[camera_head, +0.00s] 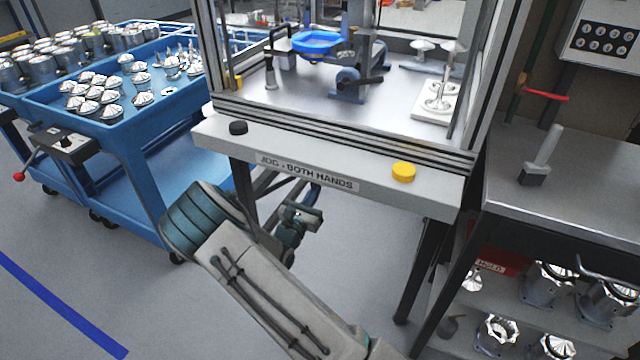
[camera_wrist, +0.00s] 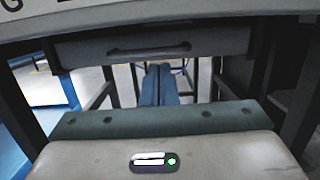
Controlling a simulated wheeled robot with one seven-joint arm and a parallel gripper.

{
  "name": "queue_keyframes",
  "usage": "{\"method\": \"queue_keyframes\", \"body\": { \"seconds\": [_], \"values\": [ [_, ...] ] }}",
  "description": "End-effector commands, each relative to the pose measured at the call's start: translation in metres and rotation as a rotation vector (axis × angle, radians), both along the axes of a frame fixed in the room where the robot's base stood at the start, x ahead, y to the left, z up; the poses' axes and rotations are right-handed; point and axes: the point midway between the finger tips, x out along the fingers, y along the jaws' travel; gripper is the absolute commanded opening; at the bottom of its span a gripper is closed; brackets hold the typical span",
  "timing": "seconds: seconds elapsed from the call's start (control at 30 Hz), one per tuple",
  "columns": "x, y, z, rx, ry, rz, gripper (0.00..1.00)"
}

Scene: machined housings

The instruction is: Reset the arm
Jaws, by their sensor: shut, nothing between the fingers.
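My arm reaches up from the bottom of the head view and bends at a dark teal joint. My gripper (camera_head: 312,217) is in front of and below the edge of the machine bench (camera_head: 225,143), partly hidden by my own arm. In the wrist view my gripper (camera_wrist: 158,70) points under the bench. Its two blue fingers are together with nothing between them.
A blue cart (camera_head: 105,140) with many metal parts stands at the left. A steel workbench (camera_head: 530,200) with a shelf of housings stands at the right. The bench carries a black button (camera_head: 238,128) and a yellow button (camera_head: 403,172). Floor is clear at lower left.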

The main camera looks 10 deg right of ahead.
Motion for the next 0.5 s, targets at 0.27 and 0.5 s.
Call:
{"method": "queue_keyframes", "body": {
  "seconds": [0.27,0.5],
  "values": [
    [-0.05,0.037,-0.013,0.0,0.004,0.001,0.0],
    [-0.069,0.05,-0.018,0.001,0.003,-0.003,0.0]
  ]
}}
